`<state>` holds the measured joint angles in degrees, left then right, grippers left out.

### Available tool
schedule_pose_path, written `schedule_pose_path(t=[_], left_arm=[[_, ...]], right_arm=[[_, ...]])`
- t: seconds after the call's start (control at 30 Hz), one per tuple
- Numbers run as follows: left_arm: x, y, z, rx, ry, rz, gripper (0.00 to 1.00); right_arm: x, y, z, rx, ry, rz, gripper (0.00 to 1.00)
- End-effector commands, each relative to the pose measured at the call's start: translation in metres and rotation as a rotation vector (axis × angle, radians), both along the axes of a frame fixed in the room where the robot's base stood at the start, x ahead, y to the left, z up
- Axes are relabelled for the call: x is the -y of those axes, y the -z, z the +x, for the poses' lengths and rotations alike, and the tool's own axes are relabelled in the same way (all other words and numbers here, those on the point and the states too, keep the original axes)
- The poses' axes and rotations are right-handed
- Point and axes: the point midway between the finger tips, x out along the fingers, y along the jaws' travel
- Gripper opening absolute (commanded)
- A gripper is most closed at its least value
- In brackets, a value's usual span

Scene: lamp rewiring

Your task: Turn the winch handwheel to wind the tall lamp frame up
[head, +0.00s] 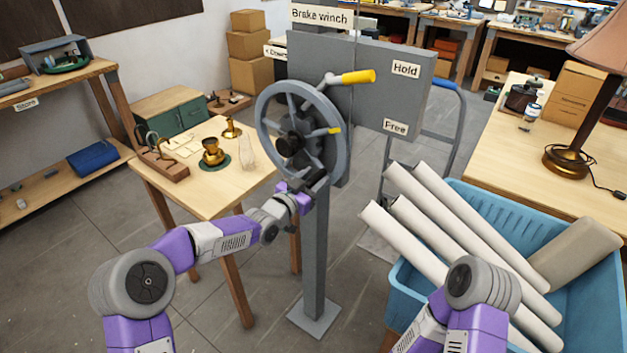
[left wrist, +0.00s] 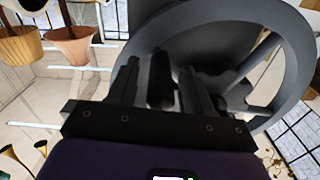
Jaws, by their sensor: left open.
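In the left wrist view the handwheel (left wrist: 292,38) fills the upper right. There the open fingers of my left gripper (left wrist: 160,75) have a dark bar-like part between them; I cannot tell whether they touch it. My right gripper is out of view. I cannot make out the tall lamp frame.
A wooden table (head: 215,200) with brass parts stands left. A blue bin (head: 400,290) with several rolls stands right, near my right arm.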

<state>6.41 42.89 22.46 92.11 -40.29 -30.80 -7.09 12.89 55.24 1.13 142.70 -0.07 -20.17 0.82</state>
Motion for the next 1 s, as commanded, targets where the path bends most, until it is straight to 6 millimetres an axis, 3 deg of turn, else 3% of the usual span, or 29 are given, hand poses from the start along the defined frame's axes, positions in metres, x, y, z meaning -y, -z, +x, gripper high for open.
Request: schedule_pose_path(t=[0.2, 0.53, 1.0], left_arm=[[0.0002, 0.0004, 0.0001, -0.001, 0.0, 0.0, 0.5], [0.0, 0.0005, 0.0, -0.001, 0.0, 0.001, 0.0], [-0.0034, 0.0046, 0.0013, 0.017, -0.002, 0.027, 0.0]], right_arm=[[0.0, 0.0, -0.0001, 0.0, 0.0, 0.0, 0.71], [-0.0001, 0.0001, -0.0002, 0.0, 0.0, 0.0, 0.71], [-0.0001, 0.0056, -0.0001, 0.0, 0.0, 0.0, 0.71]])
